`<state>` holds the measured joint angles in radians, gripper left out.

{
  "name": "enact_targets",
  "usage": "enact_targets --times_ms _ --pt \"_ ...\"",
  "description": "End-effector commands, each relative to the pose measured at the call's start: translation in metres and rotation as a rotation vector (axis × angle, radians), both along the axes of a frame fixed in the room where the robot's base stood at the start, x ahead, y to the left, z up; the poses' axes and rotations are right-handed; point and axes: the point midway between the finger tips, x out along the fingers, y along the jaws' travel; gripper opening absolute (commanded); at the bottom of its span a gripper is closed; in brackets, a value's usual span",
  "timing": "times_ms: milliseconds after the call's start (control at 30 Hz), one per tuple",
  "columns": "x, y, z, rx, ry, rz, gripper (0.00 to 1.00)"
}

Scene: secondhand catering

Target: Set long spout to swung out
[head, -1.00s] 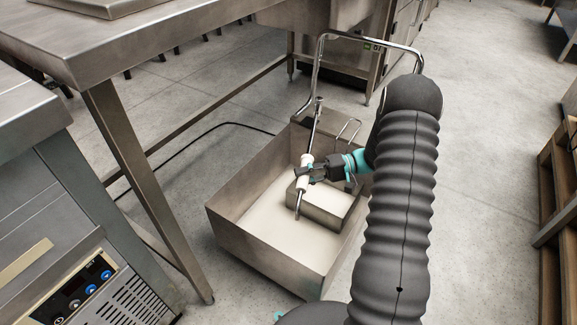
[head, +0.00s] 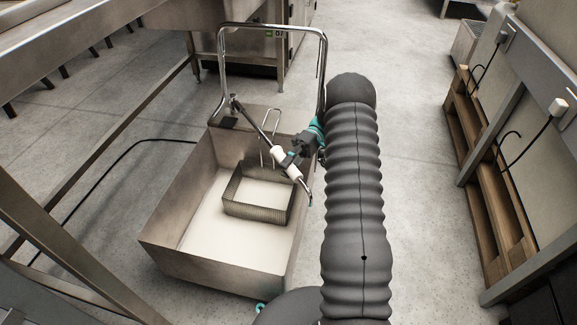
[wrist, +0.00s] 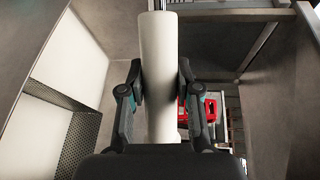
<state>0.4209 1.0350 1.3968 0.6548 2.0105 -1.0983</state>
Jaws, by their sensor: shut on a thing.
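The long spout (head: 253,122) is a thin metal tube that runs from its pivot at the back of the steel basin (head: 200,265) forward and to the right. Its bent tip is at the basin's right rim in the head view. A white sleeve (head: 279,154) wraps its middle part and also shows upright in the wrist view (wrist: 158,50). My gripper (head: 288,159) is shut on this sleeve, with one finger on each side of it in the wrist view (wrist: 160,88). Part of the sleeve is hidden by the fingers.
A mesh basket (head: 235,204) sits in the pale-bottomed basin under the spout. A tall metal rail (head: 270,26) rises behind. A steel table stands at left, and a wooden rack (head: 487,180) at right.

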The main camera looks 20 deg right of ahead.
Motion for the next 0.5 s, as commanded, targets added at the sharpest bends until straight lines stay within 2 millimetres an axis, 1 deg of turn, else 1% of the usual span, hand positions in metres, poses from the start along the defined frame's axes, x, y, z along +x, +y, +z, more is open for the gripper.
enact_targets --times_ms 267,300,367,400,500 --pt "0.0002 0.0008 -0.0006 0.0 0.0 0.001 0.0" --pt "0.0002 0.0008 -0.0006 -0.001 0.0 0.001 0.42" --pt "0.0 0.0003 -0.0005 0.0 0.0 0.0 0.57" --pt "0.0 -0.0001 -0.0005 0.0 0.0 -0.001 0.59" --pt "-0.0001 -0.0002 -0.0004 0.0 0.0 -0.002 0.59"
